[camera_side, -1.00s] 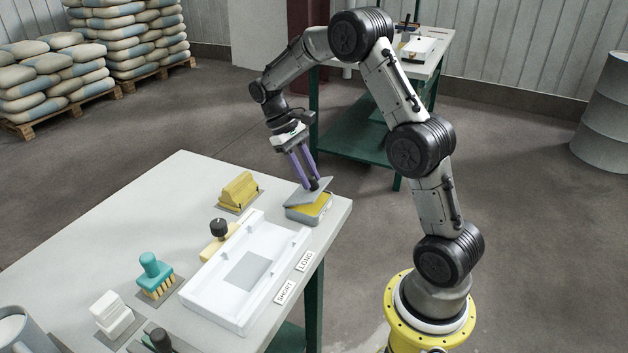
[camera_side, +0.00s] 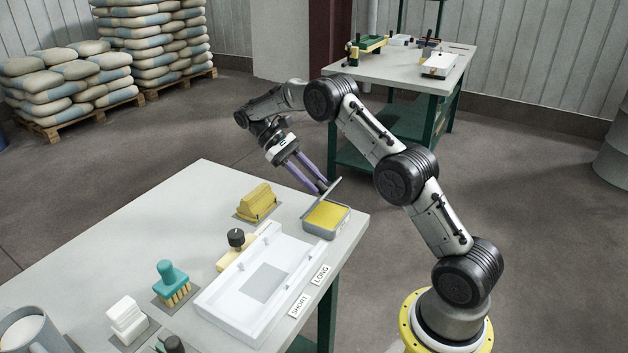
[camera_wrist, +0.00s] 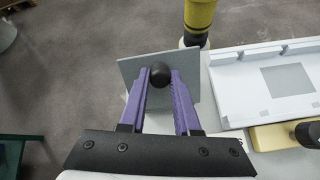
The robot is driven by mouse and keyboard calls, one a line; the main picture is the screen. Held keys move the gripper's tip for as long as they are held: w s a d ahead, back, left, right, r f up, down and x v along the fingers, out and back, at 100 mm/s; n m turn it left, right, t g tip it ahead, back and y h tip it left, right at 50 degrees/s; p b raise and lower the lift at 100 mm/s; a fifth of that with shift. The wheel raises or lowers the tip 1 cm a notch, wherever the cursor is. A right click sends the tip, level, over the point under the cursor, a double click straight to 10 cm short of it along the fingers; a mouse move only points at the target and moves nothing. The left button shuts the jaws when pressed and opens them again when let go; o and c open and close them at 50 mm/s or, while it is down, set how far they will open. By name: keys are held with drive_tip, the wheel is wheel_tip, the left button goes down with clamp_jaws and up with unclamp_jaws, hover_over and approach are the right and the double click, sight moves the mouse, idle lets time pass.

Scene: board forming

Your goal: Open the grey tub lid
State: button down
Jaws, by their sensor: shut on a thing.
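The grey tub (camera_side: 325,228) sits near the table's far right corner, with yellow contents (camera_side: 327,214) showing in it. Its grey lid (camera_side: 335,190) stands tilted steeply up at the tub's back edge. My gripper (camera_side: 323,187) has its purple fingers shut on the lid's black knob (camera_wrist: 160,75). In the wrist view the lid (camera_wrist: 140,71) shows as a flat plate behind the knob, and it hides the tub.
A white forming tray (camera_side: 225,300) with a grey square lies left of the tub, with SHORT and LONG labels beside it. A yellow block (camera_side: 256,203), a black-knobbed tool (camera_side: 236,240) and a teal brush (camera_side: 171,280) stand nearby. The table's right edge is close to the tub.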

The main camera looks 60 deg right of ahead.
drive_tip(key=c, duration=0.6)
unclamp_jaws()
drive_tip(key=shift+s, duration=0.1)
